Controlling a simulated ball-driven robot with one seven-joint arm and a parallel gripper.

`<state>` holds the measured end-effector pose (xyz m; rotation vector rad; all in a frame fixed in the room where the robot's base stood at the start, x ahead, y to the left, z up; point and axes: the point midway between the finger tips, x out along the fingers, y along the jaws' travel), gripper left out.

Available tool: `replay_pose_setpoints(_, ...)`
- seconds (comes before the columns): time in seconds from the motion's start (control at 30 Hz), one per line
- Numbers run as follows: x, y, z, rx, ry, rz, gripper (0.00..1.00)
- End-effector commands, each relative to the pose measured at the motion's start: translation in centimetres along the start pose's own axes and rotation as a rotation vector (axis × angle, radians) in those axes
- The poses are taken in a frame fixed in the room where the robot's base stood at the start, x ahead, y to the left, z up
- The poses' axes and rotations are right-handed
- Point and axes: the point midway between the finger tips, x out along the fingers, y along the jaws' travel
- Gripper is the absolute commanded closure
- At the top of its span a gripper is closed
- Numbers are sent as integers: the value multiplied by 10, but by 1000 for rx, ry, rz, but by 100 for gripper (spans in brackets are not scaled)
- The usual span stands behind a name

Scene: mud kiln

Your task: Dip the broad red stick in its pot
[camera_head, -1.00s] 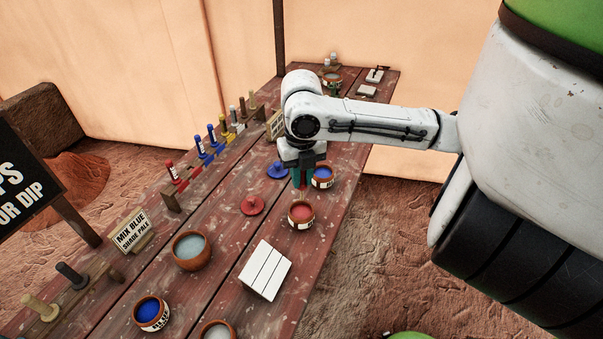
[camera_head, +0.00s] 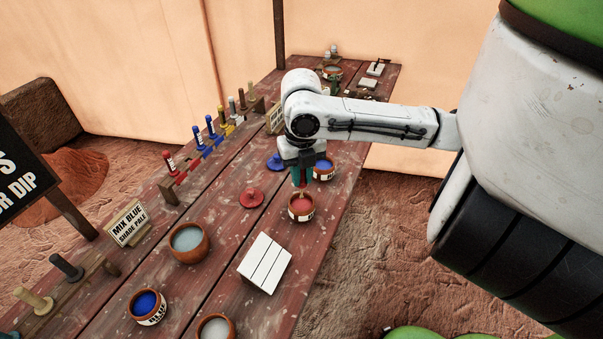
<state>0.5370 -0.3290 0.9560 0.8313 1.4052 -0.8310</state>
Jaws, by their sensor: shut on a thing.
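My gripper (camera_head: 302,177) is at the far side of the red pot (camera_head: 302,207), its fingertips just above the far rim in the picture. It is shut on the broad red stick, which is mostly hidden by the fingers, so I cannot tell whether the stick touches the paint. The pot is a small clay jar with a pale label and red paint inside. Another red-topped stick (camera_head: 170,161) stands in the rack, beside a red-marked place with no stick.
A blue pot (camera_head: 323,168) stands close beside my gripper. A red lid (camera_head: 251,197) and a blue lid (camera_head: 275,161) lie to the left. A white board (camera_head: 265,262) lies in front, and a water bowl (camera_head: 188,243) is front left.

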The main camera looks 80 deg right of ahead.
Motion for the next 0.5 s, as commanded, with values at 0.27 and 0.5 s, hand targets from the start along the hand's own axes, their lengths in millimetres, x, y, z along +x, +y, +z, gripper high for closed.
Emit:
replay_pose_setpoints(0.27,0,0,0,0,0,0,100)
replay_pose_setpoints(0.5,6,0,0,0,0,0,100)
